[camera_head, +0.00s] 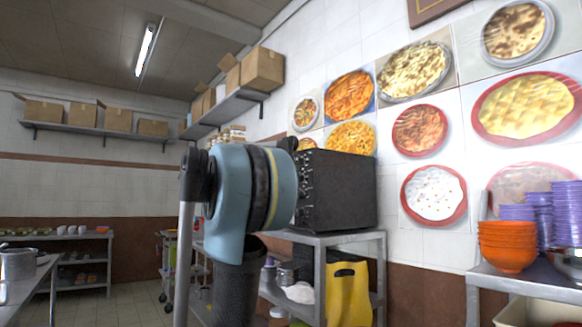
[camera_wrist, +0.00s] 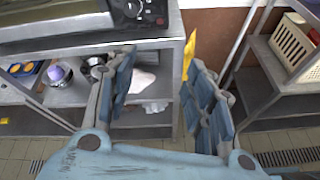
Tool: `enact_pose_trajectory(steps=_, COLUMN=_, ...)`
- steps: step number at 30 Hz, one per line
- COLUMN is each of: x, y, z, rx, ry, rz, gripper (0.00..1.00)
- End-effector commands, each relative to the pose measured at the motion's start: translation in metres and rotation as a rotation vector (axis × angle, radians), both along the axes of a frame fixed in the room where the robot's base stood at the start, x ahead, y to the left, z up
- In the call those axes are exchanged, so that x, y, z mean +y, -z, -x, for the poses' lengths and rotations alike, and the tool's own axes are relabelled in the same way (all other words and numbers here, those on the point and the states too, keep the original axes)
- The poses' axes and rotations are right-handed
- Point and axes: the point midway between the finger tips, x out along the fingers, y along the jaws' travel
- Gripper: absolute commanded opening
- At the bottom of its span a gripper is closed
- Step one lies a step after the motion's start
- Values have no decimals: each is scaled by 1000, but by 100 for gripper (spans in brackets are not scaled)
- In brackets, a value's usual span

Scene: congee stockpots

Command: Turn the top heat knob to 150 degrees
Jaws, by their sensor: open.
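The black oven (camera_head: 338,190) stands on a metal shelf unit in the head view, partly behind my arm. A strip of small controls shows on its front edge there, too small to read. In the wrist view the oven's lower front (camera_wrist: 60,25) is at the top left, with a round knob (camera_wrist: 131,8) at the top edge and a smaller control beside it. I cannot tell which knob is the top one, or its setting. My gripper (camera_wrist: 160,60) is open and empty, its two blue-padded fingers apart, below and in front of the oven, touching nothing visible.
The metal shelf unit (camera_head: 345,240) carries pots below. A yellow bag (camera_head: 348,292) hangs at its front right. A table with orange bowls (camera_head: 507,245) and purple bowls is at the right. A white basket (camera_wrist: 292,45) sits on a shelf at right. Tiled floor is open.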

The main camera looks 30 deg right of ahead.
Motion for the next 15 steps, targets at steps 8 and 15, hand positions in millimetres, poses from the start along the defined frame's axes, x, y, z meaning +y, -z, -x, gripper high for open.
enact_pose_trajectory(steps=8, x=-29, y=-135, z=-58, rx=348, ry=-49, rz=313, gripper=48)
enact_pose_trajectory(steps=15, x=-36, y=-177, z=-74, rx=471, ry=-47, rz=412, gripper=48)
